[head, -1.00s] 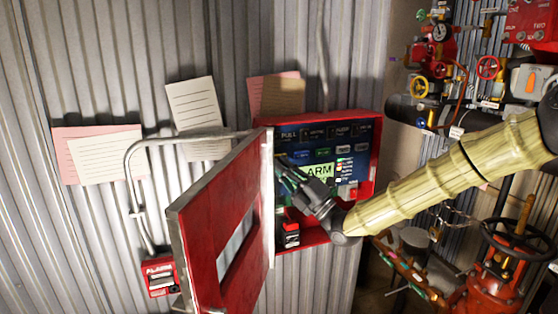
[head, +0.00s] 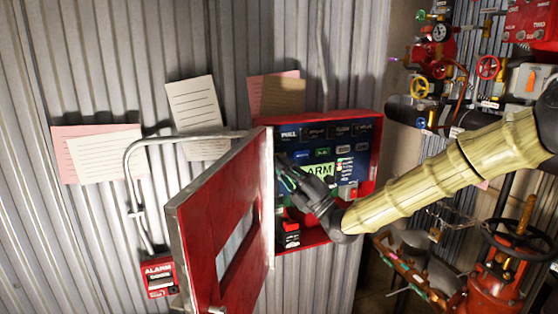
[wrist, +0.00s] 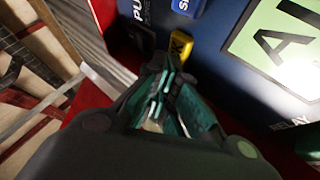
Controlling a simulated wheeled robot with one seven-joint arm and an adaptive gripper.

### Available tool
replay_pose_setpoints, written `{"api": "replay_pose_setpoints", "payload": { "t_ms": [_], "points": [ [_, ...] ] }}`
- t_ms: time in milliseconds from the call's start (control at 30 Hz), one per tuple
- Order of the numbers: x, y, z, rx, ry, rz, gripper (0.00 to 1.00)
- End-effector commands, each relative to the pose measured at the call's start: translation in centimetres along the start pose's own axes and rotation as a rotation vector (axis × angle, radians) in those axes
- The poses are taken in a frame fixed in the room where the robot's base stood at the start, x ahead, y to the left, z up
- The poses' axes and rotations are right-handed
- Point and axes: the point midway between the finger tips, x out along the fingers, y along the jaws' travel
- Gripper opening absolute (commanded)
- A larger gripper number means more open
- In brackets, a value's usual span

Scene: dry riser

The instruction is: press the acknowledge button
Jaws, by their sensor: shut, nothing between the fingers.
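The red alarm panel box (head: 376,130) is on the corrugated wall with its red door (head: 205,215) swung open to the left. Inside, the dark blue face (head: 290,148) carries rows of small buttons and a pale green display (head: 322,170). My gripper (head: 283,165) is shut and empty, at the left part of the panel face. In the wrist view my gripper's fingertips (wrist: 166,72) are just below a yellow button (wrist: 181,46) whose label is partly hidden. Blue buttons (wrist: 186,6) are above it. I cannot tell whether the tips touch the yellow button.
The open door's edge stands close left of my gripper. A grey conduit (head: 128,165) and a small red alarm pull station (head: 159,277) are on the wall at left. Red valves and pipes (head: 500,270) crowd the right side. Paper notes (head: 197,105) hang above.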

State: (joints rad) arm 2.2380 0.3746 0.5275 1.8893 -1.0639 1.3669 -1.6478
Motion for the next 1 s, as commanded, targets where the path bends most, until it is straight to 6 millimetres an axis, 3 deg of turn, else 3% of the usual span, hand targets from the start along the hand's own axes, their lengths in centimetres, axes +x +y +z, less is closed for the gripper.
{"api": "replay_pose_setpoints", "payload": {
  "t_ms": [1000],
  "points": [
    [-1.3,0.9,-0.9,0.001,0.000,-0.001,0.00]
  ]
}}
